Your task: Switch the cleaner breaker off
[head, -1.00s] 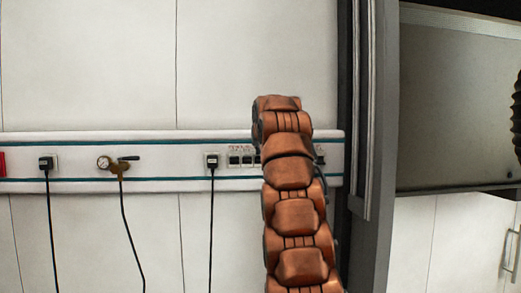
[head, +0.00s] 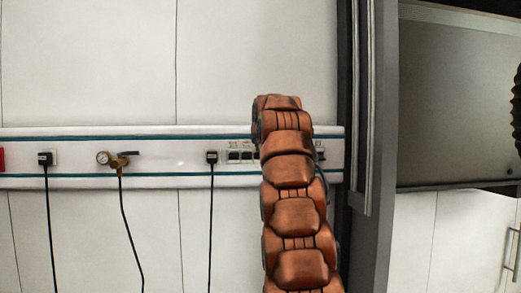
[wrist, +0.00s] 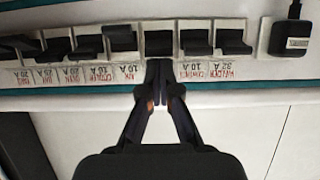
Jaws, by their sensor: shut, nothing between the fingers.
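The row of breakers (wrist: 195,40) runs along the wall rail in the wrist view, each with a black toggle on a white body. Red labels below them appear upside down. The label right of my fingers, perhaps the cleaner's, is too blurred to read surely. My gripper (wrist: 163,68) is shut and empty. Its fingertips are at the lower edge of a breaker (wrist: 158,42) in the middle of the row and hide its label. I cannot tell whether they touch it. In the head view part of the breaker row (head: 240,155) shows; my arm hides the rest and the gripper.
A black plug (wrist: 290,35) sits right of the breakers in the wrist view. In the head view the rail (head: 80,182) also carries a brass valve with gauge (head: 118,160) and another plug (head: 45,159), with hanging cables. A grey post (head: 375,200) stands right of my arm.

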